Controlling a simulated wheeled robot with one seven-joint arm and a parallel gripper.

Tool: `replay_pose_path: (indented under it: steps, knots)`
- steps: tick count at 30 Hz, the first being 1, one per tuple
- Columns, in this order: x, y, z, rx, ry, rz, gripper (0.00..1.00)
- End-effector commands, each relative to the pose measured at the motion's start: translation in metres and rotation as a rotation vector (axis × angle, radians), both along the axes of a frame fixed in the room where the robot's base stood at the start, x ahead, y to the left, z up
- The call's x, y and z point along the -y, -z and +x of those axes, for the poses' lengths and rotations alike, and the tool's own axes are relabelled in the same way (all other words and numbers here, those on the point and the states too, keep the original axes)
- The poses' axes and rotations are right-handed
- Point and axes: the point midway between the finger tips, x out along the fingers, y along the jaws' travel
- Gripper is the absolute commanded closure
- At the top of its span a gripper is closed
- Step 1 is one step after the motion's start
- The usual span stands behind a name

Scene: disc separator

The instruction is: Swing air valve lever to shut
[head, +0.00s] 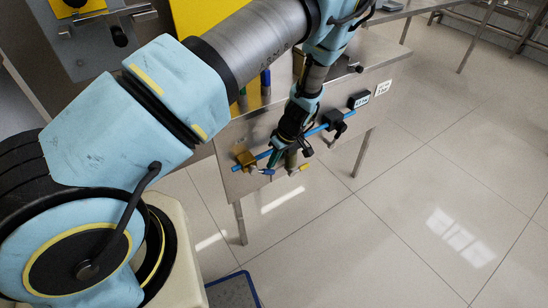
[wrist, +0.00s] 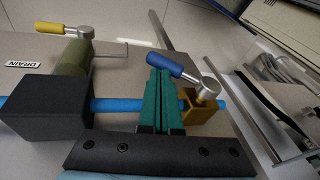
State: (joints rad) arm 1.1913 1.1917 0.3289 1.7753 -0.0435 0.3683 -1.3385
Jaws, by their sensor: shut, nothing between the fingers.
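The blue-handled lever (wrist: 164,62) sits on a metal hub above a brass valve body (wrist: 201,110) on the blue air pipe (wrist: 232,108). In the wrist view its handle slants up and left from the hub, across the tips of my gripper (wrist: 160,76). The brass body (head: 245,160) and blue handle (head: 267,171) also show small in the head view. My gripper (head: 273,160) is shut and empty, with its green fingers beside the lever, left of the hub in the wrist view. I cannot tell whether they touch the handle.
A yellow-handled lever (wrist: 48,28) on an olive valve body (wrist: 71,60) stands close by, near a DRAIN label (wrist: 23,65). A dark block (wrist: 45,103) sits along the pipe. The steel panel (head: 235,184) has legs; open tiled floor (head: 400,200) lies to its right.

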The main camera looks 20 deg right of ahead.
Motion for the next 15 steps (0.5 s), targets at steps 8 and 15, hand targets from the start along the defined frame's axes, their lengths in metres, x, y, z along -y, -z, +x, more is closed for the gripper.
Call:
replay_pose_path:
  steps: [8,15]
  knots:
    - [0.0005,0.0018,0.0001,-0.001,0.001,0.012,1.0]
    - [-0.0002,0.0051,0.0002,-0.011,-0.001,0.058,1.0]
